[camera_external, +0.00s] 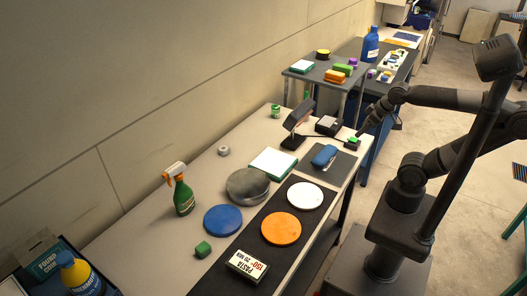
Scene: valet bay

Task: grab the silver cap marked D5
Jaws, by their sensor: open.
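No D5 marking can be read at this size, so I cannot tell which thing is the silver cap. A small grey round piece (223,150) lies on the near bench towards the wall. A white board (402,57) on the far table holds several small pieces, too small to identify. My gripper (359,133) points down over the far right end of the near bench, close to a small green-topped item (352,143). It is open, and nothing shows held in it. My dark arm reaches in from the right.
The near bench (125,245) carries a green spray bottle (184,196), blue disc (222,220), orange disc (281,228), white disc (305,195) and a pasta box (246,266). A grey side table (310,76) holds coloured blocks. A blue bottle (370,45) stands beyond.

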